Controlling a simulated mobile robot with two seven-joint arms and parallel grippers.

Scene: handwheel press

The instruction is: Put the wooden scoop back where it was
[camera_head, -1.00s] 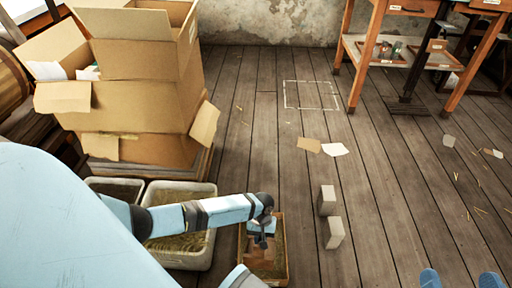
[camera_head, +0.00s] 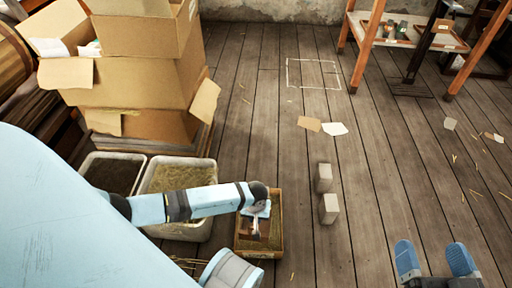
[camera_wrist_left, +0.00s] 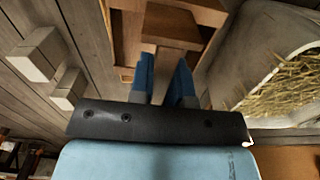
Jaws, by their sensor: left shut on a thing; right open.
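My left gripper (camera_head: 257,222) points down over a shallow wooden tray (camera_head: 238,247) and is small in the head view. In the left wrist view its blue fingers (camera_wrist_left: 165,82) are shut on the wooden scoop (camera_wrist_left: 172,27), of which a brown, block-like part shows beyond the fingertips. The rest of the scoop is hidden, and I cannot tell whether it touches the tray. The tray's wooden side also shows in the wrist view (camera_wrist_left: 127,40). My right gripper (camera_head: 435,262) is open and empty at the lower right, over bare floor.
Two grey blocks (camera_head: 324,178) stand right of the tray. Two grey bins (camera_head: 208,172) with straw or grain stand to its left, behind my left arm. Stacked cardboard boxes (camera_head: 140,85) rise behind them. Floor between the blocks and the wooden workbench (camera_head: 370,40) is mostly clear, with paper scraps.

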